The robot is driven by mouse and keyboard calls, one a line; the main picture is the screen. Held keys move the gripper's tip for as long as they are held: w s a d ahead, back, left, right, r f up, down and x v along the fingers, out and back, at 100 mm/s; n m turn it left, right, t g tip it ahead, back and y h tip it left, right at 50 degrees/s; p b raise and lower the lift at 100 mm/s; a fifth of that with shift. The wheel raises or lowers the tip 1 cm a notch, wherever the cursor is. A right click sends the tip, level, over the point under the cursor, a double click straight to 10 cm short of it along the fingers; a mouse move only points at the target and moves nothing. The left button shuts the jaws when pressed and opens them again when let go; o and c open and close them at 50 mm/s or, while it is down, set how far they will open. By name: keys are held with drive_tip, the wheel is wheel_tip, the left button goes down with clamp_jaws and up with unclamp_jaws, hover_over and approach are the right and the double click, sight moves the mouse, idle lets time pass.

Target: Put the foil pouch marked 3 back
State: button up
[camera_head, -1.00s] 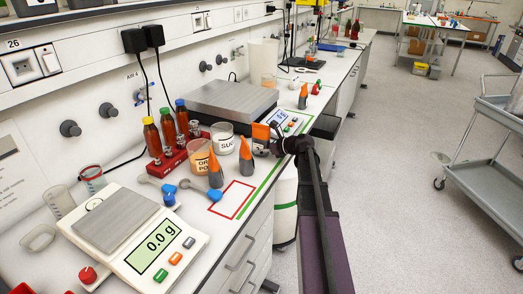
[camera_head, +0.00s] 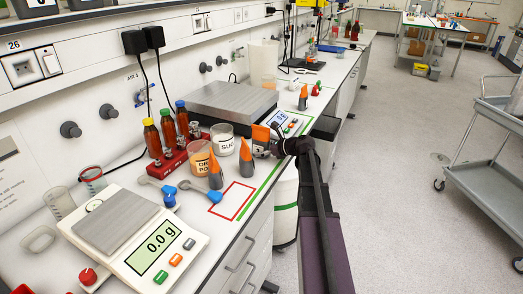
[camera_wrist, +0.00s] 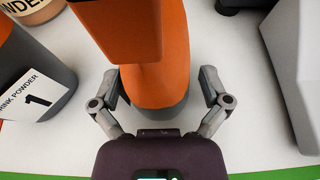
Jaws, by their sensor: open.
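My gripper (camera_wrist: 160,92) is open, with one finger on each side of an orange foil pouch (camera_wrist: 155,85) that stands on the white bench. Small gaps seem to show beside the fingers. In the head view my gripper (camera_head: 270,143) is at this pouch (camera_head: 260,133), which it partly hides; no number on it can be read. A second pouch, grey and orange and marked 1 (camera_wrist: 35,80), stands to its left in the wrist view. Other grey and orange pouches (camera_head: 215,171), (camera_head: 246,158), (camera_head: 303,98) stand on the bench.
A red-outlined rectangle (camera_head: 233,200) on the bench is empty, beside a green line (camera_head: 262,184). Jars of orange powder (camera_head: 199,157) and white powder (camera_head: 222,139) stand close by. A balance (camera_head: 140,240) is in front; a larger scale (camera_head: 232,102) is behind.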

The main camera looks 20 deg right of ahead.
drive_tip(key=p+v, duration=0.4)
drive_tip(key=v, duration=0.7)
drive_tip(key=shift+s+d+r, duration=0.15)
drive_tip(key=shift+s, duration=0.15)
